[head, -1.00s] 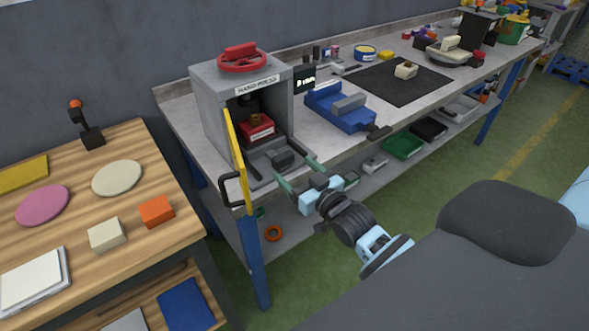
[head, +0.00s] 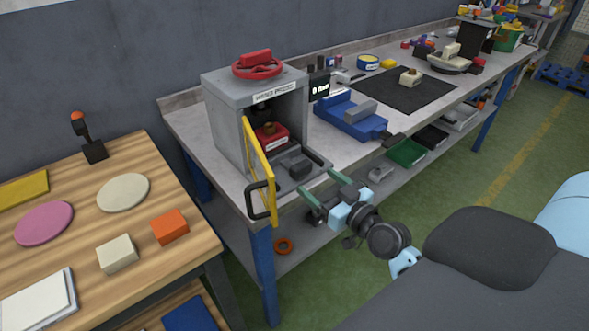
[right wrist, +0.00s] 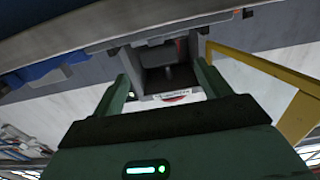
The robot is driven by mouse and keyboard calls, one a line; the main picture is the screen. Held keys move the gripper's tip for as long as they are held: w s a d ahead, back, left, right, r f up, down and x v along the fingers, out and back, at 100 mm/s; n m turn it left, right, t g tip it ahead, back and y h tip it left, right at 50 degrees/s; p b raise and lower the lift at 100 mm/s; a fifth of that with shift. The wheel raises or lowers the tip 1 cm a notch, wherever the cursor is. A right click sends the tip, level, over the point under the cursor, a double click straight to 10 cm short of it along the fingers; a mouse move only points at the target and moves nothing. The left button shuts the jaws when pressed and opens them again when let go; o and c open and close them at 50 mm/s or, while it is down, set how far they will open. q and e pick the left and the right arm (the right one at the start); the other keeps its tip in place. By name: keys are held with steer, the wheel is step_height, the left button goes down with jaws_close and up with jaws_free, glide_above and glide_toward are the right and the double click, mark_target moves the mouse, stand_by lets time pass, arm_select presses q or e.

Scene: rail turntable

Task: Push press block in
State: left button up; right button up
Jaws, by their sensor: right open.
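The grey hand press (head: 225,105) stands on the near end of the workbench, with a red handwheel on top. Its yellow-framed door (head: 257,165) stands open at the front left. A dark block (head: 300,168) sits on the tray in front of the chamber. A red labelled block (head: 271,136) is inside the opening. I cannot tell which is the press block. My right gripper (head: 315,180) is open, its two green fingers apart at the tray's front, with nothing seen between them. The right wrist view shows the press opening (right wrist: 168,62) ahead, upside down. My left gripper is not in view.
The yellow door and its black handle (head: 259,201) stand left of my right gripper. A blue vise (head: 350,117) is on the bench right of the press. A wooden table (head: 75,275) with several pieces stands at the left.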

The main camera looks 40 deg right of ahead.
mark_target(304, 171)
steer(key=shift+w+a+p, duration=0.15)
steer(key=shift+w+p, duration=0.05)
steer(key=shift+w, duration=1.75)
steer(key=shift+w+a+p, duration=0.1)
steer(key=shift+w+p, duration=0.1)
steer(key=shift+w, duration=1.7)
